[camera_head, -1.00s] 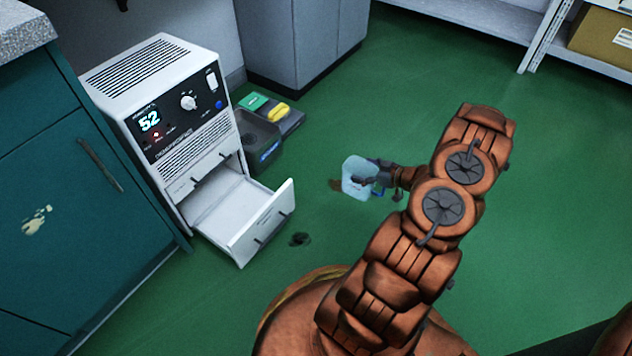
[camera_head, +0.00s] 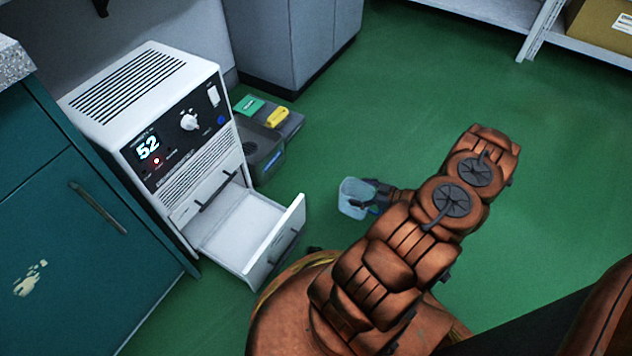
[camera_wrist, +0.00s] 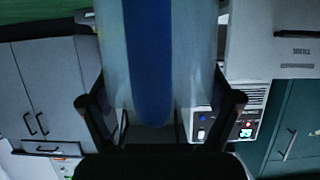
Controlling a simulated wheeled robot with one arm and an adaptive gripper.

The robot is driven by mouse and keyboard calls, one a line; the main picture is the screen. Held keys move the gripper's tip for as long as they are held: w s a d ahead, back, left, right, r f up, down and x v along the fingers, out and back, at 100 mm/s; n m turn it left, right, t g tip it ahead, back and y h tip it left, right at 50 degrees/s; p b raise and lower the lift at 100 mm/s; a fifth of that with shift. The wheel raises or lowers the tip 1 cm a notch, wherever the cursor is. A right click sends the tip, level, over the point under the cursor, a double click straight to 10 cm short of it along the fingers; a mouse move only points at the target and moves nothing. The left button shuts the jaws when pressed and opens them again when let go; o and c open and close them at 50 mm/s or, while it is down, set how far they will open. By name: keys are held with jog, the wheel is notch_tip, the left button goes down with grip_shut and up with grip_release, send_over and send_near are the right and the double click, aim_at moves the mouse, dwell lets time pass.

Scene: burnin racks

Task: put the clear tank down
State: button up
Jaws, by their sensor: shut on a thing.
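The clear tank (camera_head: 352,200) is a pale, see-through box, held near the middle of the head view over the green floor. I cannot tell how far it is above the floor. My gripper (camera_head: 374,197) is shut on its right side. In the wrist view the tank (camera_wrist: 194,50) fills the upper middle, with a blue vertical band on it, between the two fingers of my gripper (camera_wrist: 160,108). The tank's underside is hidden.
A white dehumidifier (camera_head: 165,130) reading 52 stands at left with its lower drawer (camera_head: 275,245) pulled out. Behind it are a dark bin (camera_head: 262,150), a green box (camera_head: 249,105) and a yellow item (camera_head: 277,117). A teal cabinet (camera_head: 70,220) is at far left. Green floor is free behind my arm.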

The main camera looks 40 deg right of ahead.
jog(key=w+f+b, duration=0.2)
jog(key=w+b, duration=0.1)
jog(key=w, duration=0.5)
jog(key=w+f+b, duration=0.3)
jog(key=w+b, duration=0.1)
jog(key=w, duration=0.4)
jog(key=shift+w, duration=0.25)
jog(key=shift+f, duration=0.15)
jog(key=o, duration=1.5)
jog(key=shift+c, duration=0.2)
